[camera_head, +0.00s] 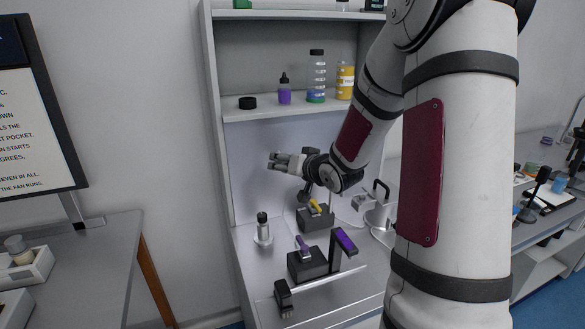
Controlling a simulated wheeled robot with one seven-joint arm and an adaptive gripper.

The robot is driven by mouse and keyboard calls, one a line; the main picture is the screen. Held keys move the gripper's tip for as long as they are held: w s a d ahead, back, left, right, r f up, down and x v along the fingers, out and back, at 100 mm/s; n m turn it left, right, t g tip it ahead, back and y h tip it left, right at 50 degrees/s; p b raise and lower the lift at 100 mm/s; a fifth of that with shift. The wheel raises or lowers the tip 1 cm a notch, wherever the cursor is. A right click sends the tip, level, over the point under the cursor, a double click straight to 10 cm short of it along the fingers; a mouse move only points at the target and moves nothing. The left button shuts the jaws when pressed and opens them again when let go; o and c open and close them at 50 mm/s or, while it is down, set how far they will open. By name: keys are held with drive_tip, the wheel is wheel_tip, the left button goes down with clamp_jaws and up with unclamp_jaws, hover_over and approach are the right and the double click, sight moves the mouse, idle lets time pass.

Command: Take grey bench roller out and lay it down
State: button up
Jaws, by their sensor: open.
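My gripper (273,161) is inside the white bench cabinet, above the worktop and pointing left. It is open, and I see nothing between its fingers. Below it on the worktop (258,262), a dark-topped upright item stands in a pale round holder (263,238). A dark block (308,264) holds a purple-handled tool (303,246), and another dark block (314,222) behind it holds a yellow item (315,206). I cannot tell which piece is the grey bench roller.
A purple-topped dark stand (343,241) rises beside the front block. A small dark piece (284,295) sits at the front edge, by a pale rail (325,279). A shelf (255,113) with bottles is above my gripper. My arm hides much of the right side.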

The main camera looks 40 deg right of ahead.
drive_tip(key=shift+w, duration=0.2)
clamp_jaws()
drive_tip(key=shift+s, duration=0.1)
drive_tip(key=shift+s+a+p, duration=0.2)
drive_tip(key=shift+s+p, duration=0.15)
drive_tip(key=shift+s, duration=0.5)
drive_tip(key=shift+s+a, duration=0.1)
drive_tip(key=shift+s, duration=0.2)
drive_tip(key=shift+s, duration=0.25)
idle(0.3)
drive_tip(key=shift+s+a+p, duration=0.3)
drive_tip(key=shift+s+p, duration=0.15)
drive_tip(key=shift+s, duration=0.5)
drive_tip(key=shift+s+a+p, duration=0.3)
drive_tip(key=shift+s+p, duration=0.2)
drive_tip(key=shift+s, duration=0.45)
drive_tip(key=shift+s+a+p, duration=0.3)
drive_tip(key=shift+s+p, duration=0.15)
drive_tip(key=shift+s, duration=0.5)
